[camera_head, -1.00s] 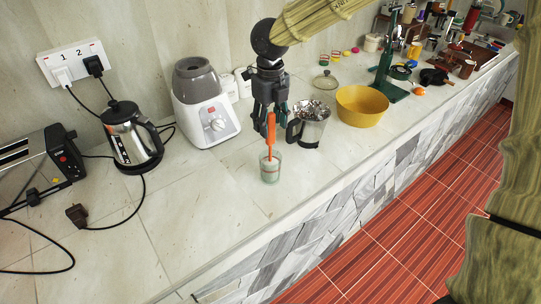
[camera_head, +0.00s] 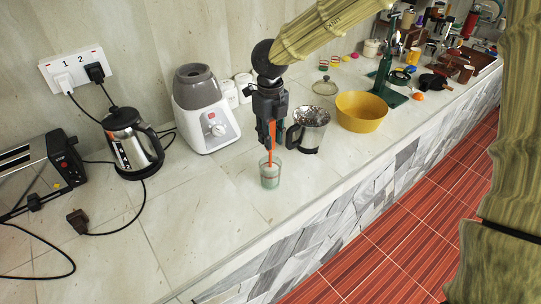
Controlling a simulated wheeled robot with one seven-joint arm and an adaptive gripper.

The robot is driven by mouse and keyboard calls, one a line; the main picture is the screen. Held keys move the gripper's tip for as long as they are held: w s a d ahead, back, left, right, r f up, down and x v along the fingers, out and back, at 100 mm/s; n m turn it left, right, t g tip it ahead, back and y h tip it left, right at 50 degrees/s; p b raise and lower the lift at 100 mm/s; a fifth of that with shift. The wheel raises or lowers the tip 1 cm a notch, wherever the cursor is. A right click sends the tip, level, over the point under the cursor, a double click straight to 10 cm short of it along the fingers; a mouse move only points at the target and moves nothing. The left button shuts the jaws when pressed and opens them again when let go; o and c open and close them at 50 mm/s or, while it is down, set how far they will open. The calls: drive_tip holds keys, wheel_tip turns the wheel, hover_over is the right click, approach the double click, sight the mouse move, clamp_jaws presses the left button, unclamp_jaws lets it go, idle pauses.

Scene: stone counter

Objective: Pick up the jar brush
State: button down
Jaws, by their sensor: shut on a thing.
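The jar brush (camera_head: 271,152) has an orange handle and stands upright in a small clear glass (camera_head: 270,175) near the counter's front edge. My gripper (camera_head: 271,143) points down over the glass, with its fingers around the upper handle. It is shut on the jar brush. The top of the handle is partly hidden by the fingers. The lower end of the brush is still inside the glass, and the glass rests on the counter.
A metal jug (camera_head: 308,128) stands close on the right of my gripper, with a yellow bowl (camera_head: 361,111) beyond it. A white blender base (camera_head: 206,110) and a kettle (camera_head: 132,140) stand to the left.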

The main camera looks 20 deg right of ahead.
wheel_tip(320, 180, up, 18)
drive_tip(key=b, duration=0.3)
idle(0.3)
drive_tip(key=shift+r, duration=0.1)
idle(0.4)
